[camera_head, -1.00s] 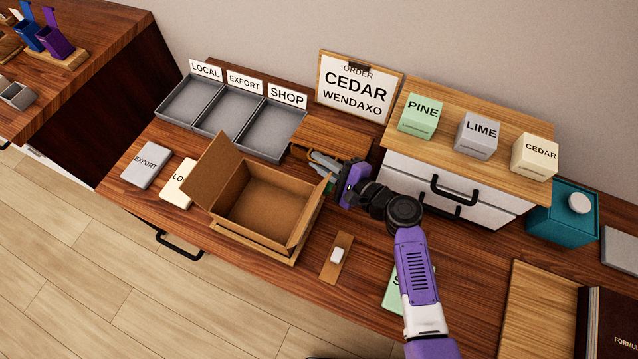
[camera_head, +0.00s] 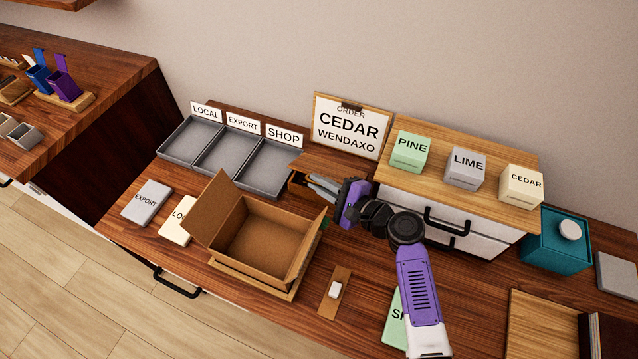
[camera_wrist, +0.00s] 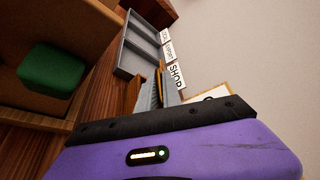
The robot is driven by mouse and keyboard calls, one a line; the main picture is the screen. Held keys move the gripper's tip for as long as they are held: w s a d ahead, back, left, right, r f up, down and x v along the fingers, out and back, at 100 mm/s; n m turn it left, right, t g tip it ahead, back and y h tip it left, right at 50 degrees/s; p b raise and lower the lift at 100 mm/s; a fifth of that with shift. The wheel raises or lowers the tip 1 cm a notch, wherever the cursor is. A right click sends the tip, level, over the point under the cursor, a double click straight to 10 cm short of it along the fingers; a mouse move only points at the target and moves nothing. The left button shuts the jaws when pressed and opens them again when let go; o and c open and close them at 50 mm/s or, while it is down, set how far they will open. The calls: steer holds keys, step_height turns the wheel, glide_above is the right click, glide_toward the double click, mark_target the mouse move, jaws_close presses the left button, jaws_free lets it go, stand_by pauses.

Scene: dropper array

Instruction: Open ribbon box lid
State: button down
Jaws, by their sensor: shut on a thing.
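The small wooden box that I take for the ribbon box (camera_head: 298,187) stands behind the open cardboard box, left of the drawer unit. Its wooden lid (camera_head: 335,166) appears tilted, partly hidden by my gripper. My gripper (camera_head: 322,187) is at the box's front, its grey fingers shut on what seems to be the lid's edge; the contact is hard to see. In the wrist view, the grey fingers (camera_wrist: 155,92) reach toward a narrow strip of wood. The inside of the box is hidden.
The open cardboard box (camera_head: 262,240) stands close in front of my gripper. A green block (camera_wrist: 52,70) shows beside cardboard in the wrist view. Grey trays (camera_head: 265,170) lie to the left. The drawer unit (camera_head: 470,230) stands to the right, the order board (camera_head: 350,125) behind.

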steer(key=c, duration=1.5)
jaws_free()
steer(key=shift+w, duration=0.1)
steer(key=shift+d, duration=0.1)
steer(key=shift+b+v, duration=0.35)
steer(key=shift+v, duration=3.5)
steer(key=shift+f, duration=0.1)
